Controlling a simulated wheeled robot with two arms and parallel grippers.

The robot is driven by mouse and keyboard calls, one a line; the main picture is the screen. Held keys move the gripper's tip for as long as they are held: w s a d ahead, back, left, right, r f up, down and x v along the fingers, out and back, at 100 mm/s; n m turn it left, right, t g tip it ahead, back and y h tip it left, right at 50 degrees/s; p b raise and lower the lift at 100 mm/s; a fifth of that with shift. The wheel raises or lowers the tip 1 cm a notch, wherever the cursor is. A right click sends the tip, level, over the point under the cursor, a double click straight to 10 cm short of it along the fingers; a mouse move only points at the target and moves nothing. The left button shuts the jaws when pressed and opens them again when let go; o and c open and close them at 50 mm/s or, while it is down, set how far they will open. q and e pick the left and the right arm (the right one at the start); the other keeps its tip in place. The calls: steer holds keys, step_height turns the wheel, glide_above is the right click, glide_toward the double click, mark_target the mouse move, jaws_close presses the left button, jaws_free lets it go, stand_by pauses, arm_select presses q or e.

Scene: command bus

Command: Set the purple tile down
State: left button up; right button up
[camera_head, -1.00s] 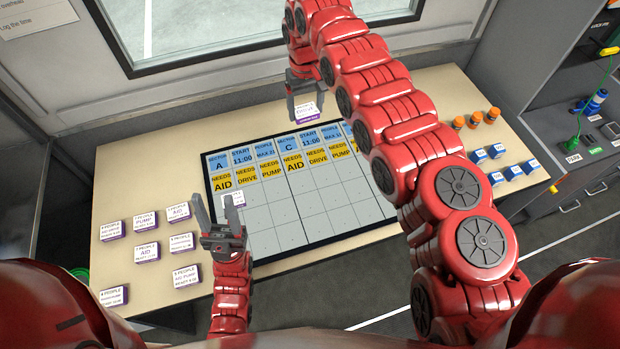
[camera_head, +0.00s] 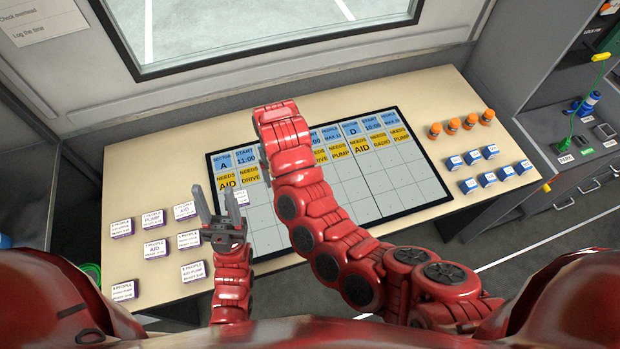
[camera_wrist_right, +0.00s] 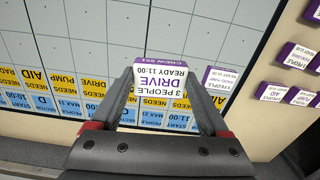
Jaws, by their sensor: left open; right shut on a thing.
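My right gripper (camera_wrist_right: 167,100) is shut on a purple tile (camera_wrist_right: 160,84) with a white label reading "3 PEOPLE DRIVE, READY 11:00". In the right wrist view it is held over the board's header rows; its height above the board is hard to tell. In the head view my right arm hides this gripper and its tile. The board (camera_head: 340,206) has blue and yellow header cells over empty grid cells. Another tile (camera_head: 241,196) sits on the board at its left side, also in the right wrist view (camera_wrist_right: 218,79). My left gripper (camera_head: 222,212) is open and empty near the board's left edge.
Several purple-edged tiles (camera_head: 153,219) lie on the table (camera_head: 150,170) left of the board. Blue blocks (camera_head: 488,179) and orange cylinders (camera_head: 453,125) stand to the right. Much of the board's grid is clear.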

steer(key=shift+m, duration=0.4)
steer(key=s+d+f, duration=0.1)
steer(key=s, duration=0.2)
steer(key=s+d+f+p, duration=0.1)
steer(key=s+d, duration=0.1)
steer(key=s, duration=0.1)
steer(key=s+d+f, duration=0.2)
steer(key=s, duration=0.2)
steer(key=shift+f, duration=0.1)
steer(key=shift+d+f, duration=0.1)
steer(key=shift+d, duration=0.1)
steer(key=w+b, duration=0.1)
steer(key=w, duration=0.4)
steer(key=w+d+f+b, duration=0.1)
steer(key=w+b, duration=0.1)
steer(key=w, duration=0.3)
steer(key=w+d+b, duration=0.1)
steer(key=w+b, duration=0.1)
steer(key=w, duration=0.3)
steer(key=shift+w+d+f, duration=0.1)
steer(key=shift+w+f, duration=0.2)
steer(key=shift+f, duration=0.05)
step_height(320, 180, down, 3)
steer(key=shift+s+r+p, duration=0.1)
steer(key=shift+r+p, duration=0.1)
steer(key=shift+p, duration=0.8)
steer(key=shift+f, duration=0.35)
steer(key=shift+f, duration=0.1)
